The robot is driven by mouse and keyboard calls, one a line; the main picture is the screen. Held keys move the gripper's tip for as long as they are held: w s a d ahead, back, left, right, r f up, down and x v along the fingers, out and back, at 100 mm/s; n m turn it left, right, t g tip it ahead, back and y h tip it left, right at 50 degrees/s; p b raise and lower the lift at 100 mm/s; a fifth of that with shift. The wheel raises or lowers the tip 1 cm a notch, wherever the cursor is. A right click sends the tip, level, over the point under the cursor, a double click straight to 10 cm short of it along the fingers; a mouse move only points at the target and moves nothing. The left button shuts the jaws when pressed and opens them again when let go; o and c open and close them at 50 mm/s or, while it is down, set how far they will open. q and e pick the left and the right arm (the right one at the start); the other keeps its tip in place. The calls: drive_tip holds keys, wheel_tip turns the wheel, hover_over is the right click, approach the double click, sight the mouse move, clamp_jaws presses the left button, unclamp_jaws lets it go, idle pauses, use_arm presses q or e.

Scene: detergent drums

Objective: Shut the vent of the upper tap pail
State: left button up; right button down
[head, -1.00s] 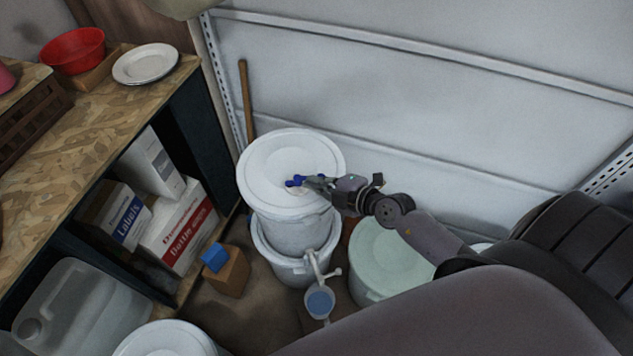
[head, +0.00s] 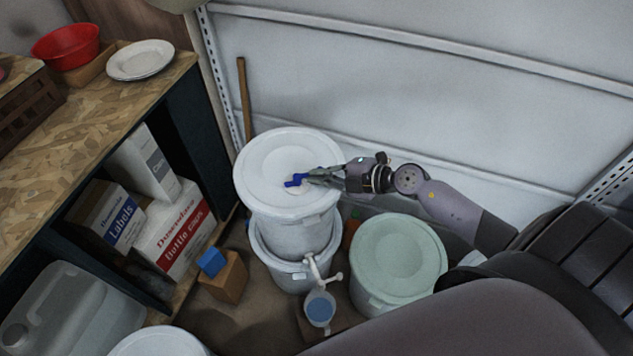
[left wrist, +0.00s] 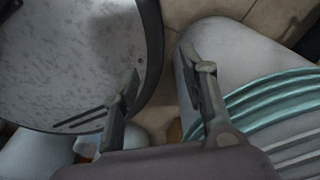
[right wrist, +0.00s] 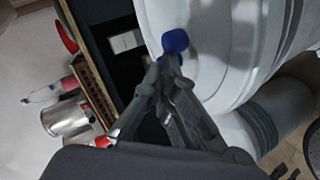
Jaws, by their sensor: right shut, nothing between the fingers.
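The upper tap pail (head: 265,205) is white, with a round white lid, and stands stacked on another white pail (head: 262,250). Its blue vent (head: 295,181) sits on the lid; it also shows in the right wrist view (right wrist: 175,41). My right gripper (head: 311,179) is shut and empty, with its fingertips right beside the vent; in the right wrist view the closed tips (right wrist: 166,66) nearly meet the blue piece. I cannot tell whether they touch. My left gripper (left wrist: 160,75) is open and empty, seen only in the left wrist view.
A white tap (head: 314,268) juts out at the lower pail above a blue-topped piece (head: 319,311). A pale green lidded drum (head: 398,255) stands to the right. A shelf bench (head: 100,125) with boxes lies left. A wall is close behind.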

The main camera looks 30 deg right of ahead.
use_arm(q)
drive_tip(key=shift+r, duration=0.3)
